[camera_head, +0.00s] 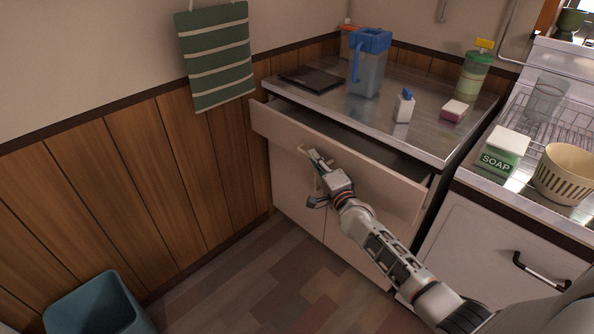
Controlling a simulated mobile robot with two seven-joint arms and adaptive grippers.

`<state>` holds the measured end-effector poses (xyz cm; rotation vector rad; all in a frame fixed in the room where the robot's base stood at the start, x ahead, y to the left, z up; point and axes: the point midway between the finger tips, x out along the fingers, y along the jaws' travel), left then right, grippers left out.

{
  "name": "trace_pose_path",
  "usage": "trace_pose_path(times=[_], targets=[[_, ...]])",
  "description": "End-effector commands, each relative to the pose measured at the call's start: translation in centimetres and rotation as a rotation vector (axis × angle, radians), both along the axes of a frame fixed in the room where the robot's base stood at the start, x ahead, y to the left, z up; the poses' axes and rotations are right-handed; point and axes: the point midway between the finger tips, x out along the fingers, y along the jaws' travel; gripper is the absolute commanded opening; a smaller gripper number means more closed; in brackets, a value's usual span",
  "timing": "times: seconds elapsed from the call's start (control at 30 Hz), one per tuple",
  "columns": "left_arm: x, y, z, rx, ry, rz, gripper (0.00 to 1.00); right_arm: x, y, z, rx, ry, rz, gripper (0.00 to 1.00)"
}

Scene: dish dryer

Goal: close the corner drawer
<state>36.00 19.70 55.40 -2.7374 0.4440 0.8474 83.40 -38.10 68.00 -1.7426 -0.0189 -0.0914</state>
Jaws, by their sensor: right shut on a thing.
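The corner drawer (378,185) is pulled out from the cabinet under the metal counter, with a dark gap showing behind its front panel. A pale bar handle (303,150) sits on the drawer front. My right gripper (318,170) is at this handle and shut on it; the gripper partly hides the handle. The right arm reaches in from the lower right. My left gripper is not in view.
A blue-lidded pitcher (367,72), a small white bottle (404,106) and a pink-and-white sponge (453,111) stand on the counter (330,103). A soap box (503,152) and a cream colander (566,174) are at right. A blue bin (95,306) stands at lower left. Open floor lies before the cabinet.

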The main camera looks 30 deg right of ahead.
Motion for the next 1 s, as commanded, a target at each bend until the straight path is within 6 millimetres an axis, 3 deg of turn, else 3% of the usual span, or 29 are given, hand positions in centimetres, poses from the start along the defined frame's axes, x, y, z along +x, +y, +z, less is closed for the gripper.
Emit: trace_pose_path(times=[0.03,0.1,0.33,0.6,0.9,0.93,1.0], targets=[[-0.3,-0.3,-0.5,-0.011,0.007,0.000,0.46,0.4,-1.5,-0.9,-0.006,0.007,-0.002,0.00],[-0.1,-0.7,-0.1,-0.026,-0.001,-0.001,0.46,0.9,-3.1,-1.0,-0.005,0.008,-0.003,0.00],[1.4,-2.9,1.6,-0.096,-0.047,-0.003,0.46,2.3,-6.6,-0.6,-0.001,0.005,-0.001,0.00],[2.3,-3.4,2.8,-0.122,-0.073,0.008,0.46,2.8,-7.8,-0.1,0.001,0.001,0.000,0.00],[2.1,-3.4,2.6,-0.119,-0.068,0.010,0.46,2.9,-8.0,0.1,0.001,-0.002,-0.004,0.00],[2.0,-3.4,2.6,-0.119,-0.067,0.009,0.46,2.9,-8.1,0.1,0.001,-0.002,-0.004,0.13],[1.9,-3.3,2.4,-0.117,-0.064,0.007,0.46,2.9,-8.0,0.1,0.001,-0.002,-0.004,0.25]])
